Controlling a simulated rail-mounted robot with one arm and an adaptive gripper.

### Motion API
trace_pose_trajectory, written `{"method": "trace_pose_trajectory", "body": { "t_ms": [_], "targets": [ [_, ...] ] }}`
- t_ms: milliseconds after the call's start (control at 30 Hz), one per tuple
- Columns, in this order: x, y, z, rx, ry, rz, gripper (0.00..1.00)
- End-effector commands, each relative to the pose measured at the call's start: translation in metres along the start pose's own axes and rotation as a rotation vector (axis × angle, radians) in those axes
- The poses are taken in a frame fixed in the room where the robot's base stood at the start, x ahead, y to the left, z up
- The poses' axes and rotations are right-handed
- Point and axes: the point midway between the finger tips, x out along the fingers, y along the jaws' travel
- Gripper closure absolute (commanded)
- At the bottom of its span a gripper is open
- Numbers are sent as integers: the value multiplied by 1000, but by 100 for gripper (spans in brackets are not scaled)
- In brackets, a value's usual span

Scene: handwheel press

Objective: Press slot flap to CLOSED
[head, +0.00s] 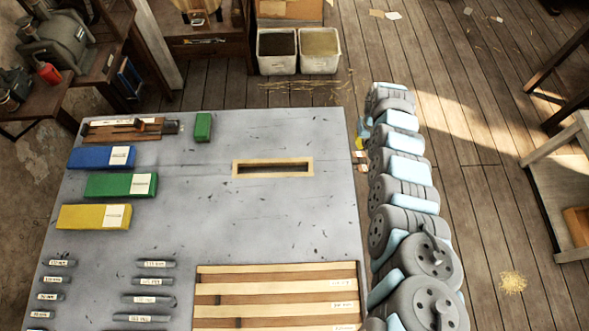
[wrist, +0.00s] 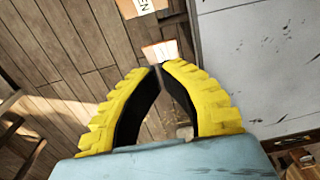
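A pale wood-framed slot (head: 236,168) lies on the grey table, its inside looking dark; I cannot make out a separate flap. Two small pale tags sit at the table's right edge, an upper tag (head: 360,154) and a lower tag (head: 361,166). In the wrist view one tag (wrist: 144,5) shows the letters "EN" at the top edge. Another white and orange tag (wrist: 160,50) is just beyond my fingertips; contact cannot be told. My gripper (wrist: 160,66) has yellow fingers with tips nearly together and nothing visible between them. It also shows beside the table's right edge (head: 361,142).
The grey table (head: 220,220) holds blue (head: 88,158), green (head: 108,185) and yellow (head: 80,216) boxes, a small green block (head: 203,127), labelled bars and a slatted wooden rack (head: 275,288). My arm runs along its right side. The table around the slot is clear.

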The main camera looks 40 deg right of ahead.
Motion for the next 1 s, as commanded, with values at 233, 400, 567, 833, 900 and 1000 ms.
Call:
{"method": "trace_pose_trajectory", "body": {
  "t_ms": [233,400,567,833,900,1000],
  "targets": [
    [-22,0,-1,0,2,0,100],
    [-34,-1,-1,0,2,0,100],
    [-40,0,0,1,0,0,100],
    [-38,0,0,0,0,0,100],
    [-38,0,0,0,0,0,100],
    [-38,0,0,0,0,0,100]
  ]
}}
